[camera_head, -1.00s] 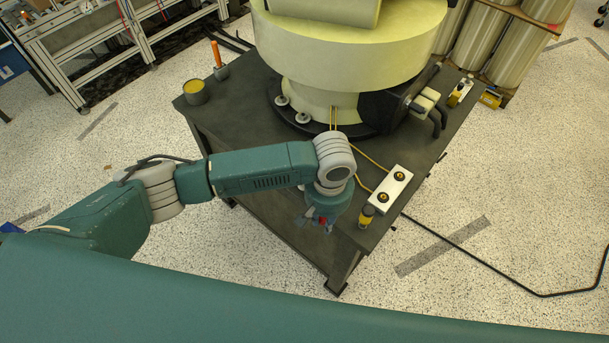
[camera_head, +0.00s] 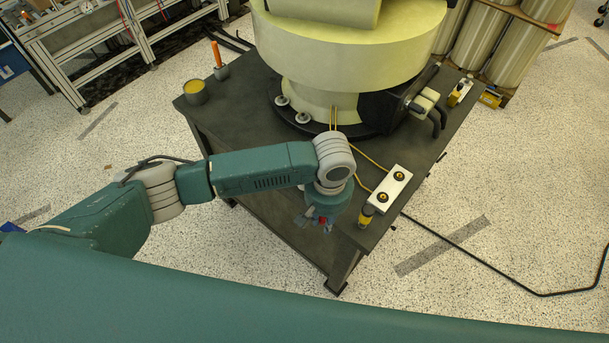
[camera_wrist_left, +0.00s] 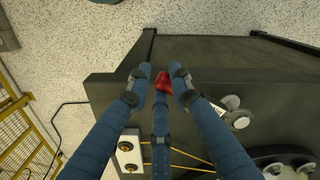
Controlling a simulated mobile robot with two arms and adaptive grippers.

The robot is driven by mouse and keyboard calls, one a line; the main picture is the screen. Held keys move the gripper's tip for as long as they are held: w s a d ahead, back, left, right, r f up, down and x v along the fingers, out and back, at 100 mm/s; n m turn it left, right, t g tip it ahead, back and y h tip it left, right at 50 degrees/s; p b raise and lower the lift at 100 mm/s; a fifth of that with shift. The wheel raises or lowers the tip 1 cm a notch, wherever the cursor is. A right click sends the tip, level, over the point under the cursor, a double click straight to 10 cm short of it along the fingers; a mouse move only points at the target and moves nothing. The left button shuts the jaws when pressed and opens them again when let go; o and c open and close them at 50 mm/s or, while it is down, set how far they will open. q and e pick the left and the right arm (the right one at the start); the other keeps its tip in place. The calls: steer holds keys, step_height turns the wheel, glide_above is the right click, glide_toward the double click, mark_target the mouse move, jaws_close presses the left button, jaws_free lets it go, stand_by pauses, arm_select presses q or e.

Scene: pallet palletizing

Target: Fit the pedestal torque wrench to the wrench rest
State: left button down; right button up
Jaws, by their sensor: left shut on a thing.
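My left gripper (camera_head: 320,222) is over the front part of the dark pedestal table, left of the white block. In the left wrist view its three blue fingers (camera_wrist_left: 161,84) close around a red piece (camera_wrist_left: 174,80), which looks like part of the held wrench; the rest is hidden by the fingers. In the head view only a little red (camera_head: 322,220) shows below the wrist. A grey rounded fixture (camera_wrist_left: 235,112) with a white label stands right of the fingers in the wrist view; I cannot tell whether it is the wrench rest. My right gripper is not in view.
The white block (camera_head: 390,189) with two yellow-black knobs and a yellow-black cylinder (camera_head: 366,216) stand near the table's right front. The large pale pedestal (camera_head: 320,100) fills the back. A yellow-topped tin (camera_head: 195,92) and an orange-handled tool (camera_head: 216,54) stand back left.

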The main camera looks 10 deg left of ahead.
arm_select(q)
steer(key=shift+w, duration=0.1)
stand_by(0.4)
steer(key=c, duration=1.5)
jaws_free()
